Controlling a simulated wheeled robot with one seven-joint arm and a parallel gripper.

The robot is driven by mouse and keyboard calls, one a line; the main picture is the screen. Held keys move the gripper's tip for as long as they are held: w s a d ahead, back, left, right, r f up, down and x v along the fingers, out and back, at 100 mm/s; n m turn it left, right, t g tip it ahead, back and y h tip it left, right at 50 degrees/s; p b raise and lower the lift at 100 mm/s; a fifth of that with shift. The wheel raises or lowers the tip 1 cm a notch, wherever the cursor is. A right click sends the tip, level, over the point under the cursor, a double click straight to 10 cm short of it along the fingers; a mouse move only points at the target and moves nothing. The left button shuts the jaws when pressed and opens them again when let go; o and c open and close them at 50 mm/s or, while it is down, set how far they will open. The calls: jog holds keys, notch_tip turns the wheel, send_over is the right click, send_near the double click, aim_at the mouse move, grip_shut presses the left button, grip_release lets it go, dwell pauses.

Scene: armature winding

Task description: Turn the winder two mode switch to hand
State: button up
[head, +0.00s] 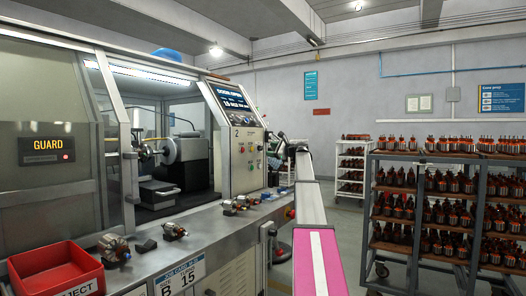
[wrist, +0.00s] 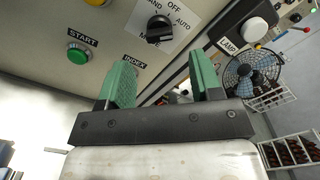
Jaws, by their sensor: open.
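The mode switch (wrist: 159,27) is a black rotary knob on a white plate in the wrist view. Its plate is lettered OFF, HAND, AUTO and MODE; I cannot tell for sure which word the knob points to. My gripper (wrist: 162,84) has two green fingers, apart with nothing between them, below the knob in the picture and not touching it. In the head view, the panel of winder two (head: 246,160) carries a "2", a lit screen and small controls. My arm reaches toward it, and the gripper end is small and unclear there.
A green START button (wrist: 78,55) and an INDEX label lie left of the knob. A white lamp (wrist: 254,29) and a fan (wrist: 252,72) are to the right. A red tray (head: 55,275) and loose armatures (head: 115,247) lie on the bench. A loaded rack (head: 440,215) stands right.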

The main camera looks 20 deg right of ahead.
aim_at(261, 148)
jog(key=x, duration=0.5)
jog(key=shift+w+a, duration=0.2)
jog(key=shift+w, duration=0.05)
jog(key=shift+c, duration=0.2)
jog(key=c, duration=0.9)
